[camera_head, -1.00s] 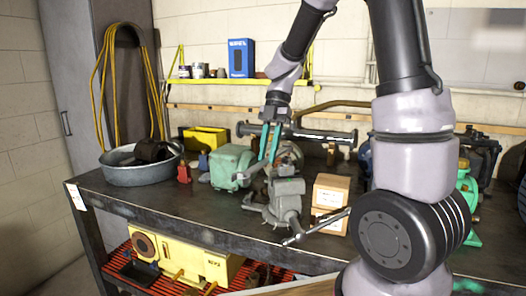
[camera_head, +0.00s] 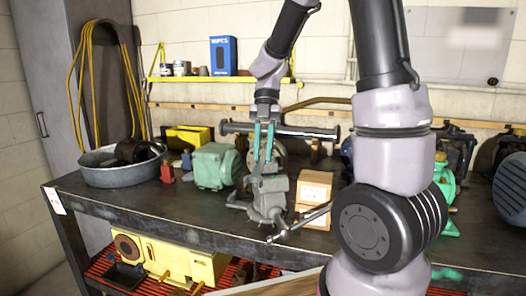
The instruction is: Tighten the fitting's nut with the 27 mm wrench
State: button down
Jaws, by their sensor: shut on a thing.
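A grey bench vise (camera_head: 268,197) stands near the front edge of the workbench, its handle bar sticking out to the lower right. My gripper (camera_head: 263,142) comes down from above, its two teal fingers pointing down just over the vise jaws. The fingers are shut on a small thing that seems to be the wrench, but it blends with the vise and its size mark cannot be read. The fitting and its nut cannot be made out clearly at the jaws. I cannot tell whether the held thing touches them.
The dark workbench (camera_head: 150,205) carries a metal basin (camera_head: 100,172) at left, a green motor (camera_head: 214,166), a long grey pipe (camera_head: 305,133) behind my gripper, and cardboard boxes (camera_head: 316,188) right of the vise. A yellow machine (camera_head: 170,262) sits on the lower shelf. My arm hides part of the right side.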

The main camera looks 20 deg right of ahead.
aim_at(263, 157)
jog(key=shift+f, duration=0.2)
jog(key=shift+f, duration=0.65)
jog(key=shift+f, duration=0.35)
jog(key=shift+f, duration=0.3)
jog(key=shift+f, duration=0.1)
jog(key=shift+w+a, duration=0.1)
dwell(0.5)
jog(key=shift+w+a+m+y, duration=0.3)
jog(key=shift+w+a+m, duration=0.25)
jog(key=shift+a+m, duration=0.45)
jog(key=shift+d, duration=0.1)
jog(key=shift+t, duration=0.3)
